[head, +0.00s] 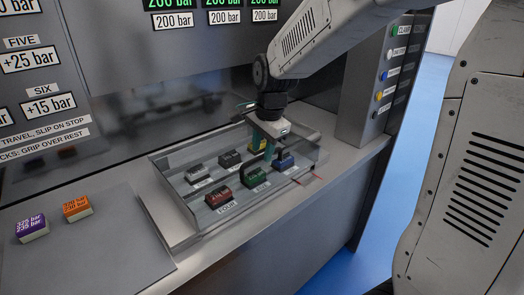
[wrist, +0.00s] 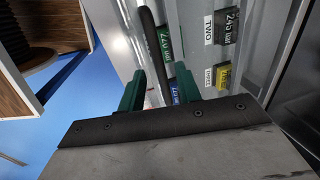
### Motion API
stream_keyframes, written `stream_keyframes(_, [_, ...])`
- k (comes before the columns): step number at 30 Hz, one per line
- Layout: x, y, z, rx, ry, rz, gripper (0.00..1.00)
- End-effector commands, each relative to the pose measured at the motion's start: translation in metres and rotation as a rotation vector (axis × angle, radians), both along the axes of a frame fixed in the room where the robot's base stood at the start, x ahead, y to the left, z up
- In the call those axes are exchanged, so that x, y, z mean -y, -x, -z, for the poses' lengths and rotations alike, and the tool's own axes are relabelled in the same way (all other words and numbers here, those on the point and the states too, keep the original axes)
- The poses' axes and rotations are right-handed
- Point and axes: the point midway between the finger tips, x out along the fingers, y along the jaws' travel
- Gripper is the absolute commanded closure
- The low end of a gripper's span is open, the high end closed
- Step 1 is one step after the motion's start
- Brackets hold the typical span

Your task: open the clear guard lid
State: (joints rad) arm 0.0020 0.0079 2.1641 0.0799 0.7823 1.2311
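The clear guard lid (head: 180,172) appears to lie down over the tray of coloured blocks on the counter; its edges are faint. My gripper (head: 264,148) points down at the right part of the lid, with its two green fingers apart. In the wrist view my gripper (wrist: 158,90) shows a dark bar (wrist: 150,35) running between the fingers, with gaps on both sides. The bar may be the lid's handle; I cannot tell whether a finger touches it.
Under the lid are several labelled blocks, including a red one (head: 219,197), a green one (head: 254,177) and a blue one (head: 284,161). A purple block (head: 32,227) and an orange block (head: 76,207) sit on the left counter. A button column (head: 378,80) stands behind right.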

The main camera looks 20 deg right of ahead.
Motion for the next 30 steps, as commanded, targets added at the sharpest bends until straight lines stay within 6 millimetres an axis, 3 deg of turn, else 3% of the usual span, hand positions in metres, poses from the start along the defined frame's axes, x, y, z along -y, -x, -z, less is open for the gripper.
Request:
stream_keyframes(4, [-0.001, -0.002, 0.011, 0.0, 0.0, -0.001, 0.66])
stream_keyframes(12, [-0.001, -0.002, 0.012, 0.001, 0.0, -0.001, 0.66])
stream_keyframes(16, [-0.001, -0.002, 0.012, 0.001, 0.0, -0.002, 0.99])
stream_keyframes(25, [0.001, -0.003, 0.009, -0.01, 0.004, 0.002, 1.0])
stream_keyframes(30, [0.011, -0.008, -0.007, -0.058, 0.018, 0.016, 1.0])
